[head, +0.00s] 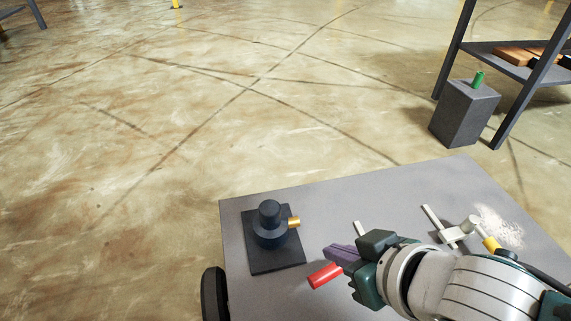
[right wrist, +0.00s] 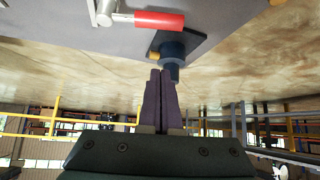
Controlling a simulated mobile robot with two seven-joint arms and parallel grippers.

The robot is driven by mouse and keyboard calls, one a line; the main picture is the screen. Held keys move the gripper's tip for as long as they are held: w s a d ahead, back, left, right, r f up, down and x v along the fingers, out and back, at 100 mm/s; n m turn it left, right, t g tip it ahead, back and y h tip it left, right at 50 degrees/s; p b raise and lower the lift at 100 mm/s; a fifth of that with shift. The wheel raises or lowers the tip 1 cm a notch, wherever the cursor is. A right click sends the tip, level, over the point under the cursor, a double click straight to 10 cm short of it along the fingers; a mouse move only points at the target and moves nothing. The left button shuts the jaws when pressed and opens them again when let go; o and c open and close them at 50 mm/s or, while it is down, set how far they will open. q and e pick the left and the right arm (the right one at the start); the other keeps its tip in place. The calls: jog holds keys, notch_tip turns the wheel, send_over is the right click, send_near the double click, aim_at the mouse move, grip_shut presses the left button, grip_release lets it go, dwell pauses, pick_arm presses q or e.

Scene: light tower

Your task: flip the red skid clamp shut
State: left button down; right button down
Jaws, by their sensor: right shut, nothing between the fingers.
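The clamp's red handle (head: 324,276) shows on the grey skid top (head: 330,195), just below my right fingertips in the head view. In the right wrist view the red handle (right wrist: 159,21) lies sideways, joined at its left end to a pale metal arm (right wrist: 106,13). Most of the clamp body is hidden behind my right gripper in the head view. My right gripper (head: 336,252) is shut and empty, its purple fingers close to the handle. The fingertips (right wrist: 160,78) appear apart from it in the right wrist view. My left gripper is not in view.
A dark pump-like fitting (head: 270,226) with a brass stub stands on a black plate left of the handle. A grey box (head: 464,112) and shelf stand beyond.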

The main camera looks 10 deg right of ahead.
aim_at(325, 269)
jog(key=shift+s+d, duration=0.15)
jog(key=b+x, duration=0.9)
jog(key=x, duration=0.1)
jog(key=shift+f, duration=0.4)
jog(key=s, duration=0.1)
jog(key=s+d, duration=0.1)
jog(key=s, duration=0.1)
jog(key=shift+s+d, duration=0.15)
jog(key=shift+s, duration=0.3)
jog(key=shift+w, duration=0.15)
